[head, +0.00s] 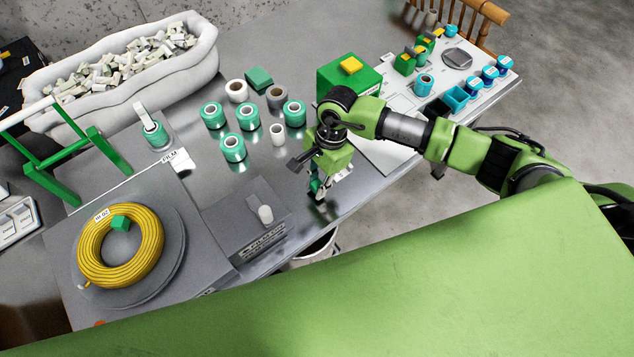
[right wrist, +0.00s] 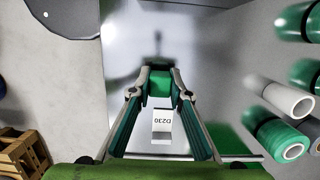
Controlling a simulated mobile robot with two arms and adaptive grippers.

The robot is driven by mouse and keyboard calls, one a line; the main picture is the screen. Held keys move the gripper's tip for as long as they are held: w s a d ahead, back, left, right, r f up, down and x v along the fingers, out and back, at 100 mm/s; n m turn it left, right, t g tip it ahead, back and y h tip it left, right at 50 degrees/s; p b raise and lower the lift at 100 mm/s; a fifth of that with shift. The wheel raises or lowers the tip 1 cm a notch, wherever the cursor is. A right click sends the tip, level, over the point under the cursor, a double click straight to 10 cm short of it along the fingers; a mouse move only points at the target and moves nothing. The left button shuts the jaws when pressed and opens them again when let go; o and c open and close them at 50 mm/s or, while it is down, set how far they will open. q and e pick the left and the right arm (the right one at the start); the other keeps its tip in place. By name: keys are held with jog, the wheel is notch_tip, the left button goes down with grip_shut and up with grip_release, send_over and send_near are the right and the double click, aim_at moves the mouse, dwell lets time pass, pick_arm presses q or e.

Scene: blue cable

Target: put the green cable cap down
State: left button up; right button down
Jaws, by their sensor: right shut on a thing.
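My right gripper (head: 320,192) points down over the front part of the grey metal table (head: 335,212), right of the grey film box. In the right wrist view my right gripper (right wrist: 160,84) is shut on a small green block, the green cable cap (right wrist: 159,86), held between the fingertips. A white label reading D230 (right wrist: 162,121) shows between the fingers; I cannot tell what it is fixed to. The gap between cap and table is hard to judge. My left gripper is not in view.
Several green film rolls (head: 233,148) stand behind and left of the gripper. The grey film box (head: 245,222) is to its left. A green box with a yellow top (head: 345,79) stands behind. A bin (head: 318,248) is below the table's front edge.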

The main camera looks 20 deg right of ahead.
jog(key=shift+f, duration=0.4)
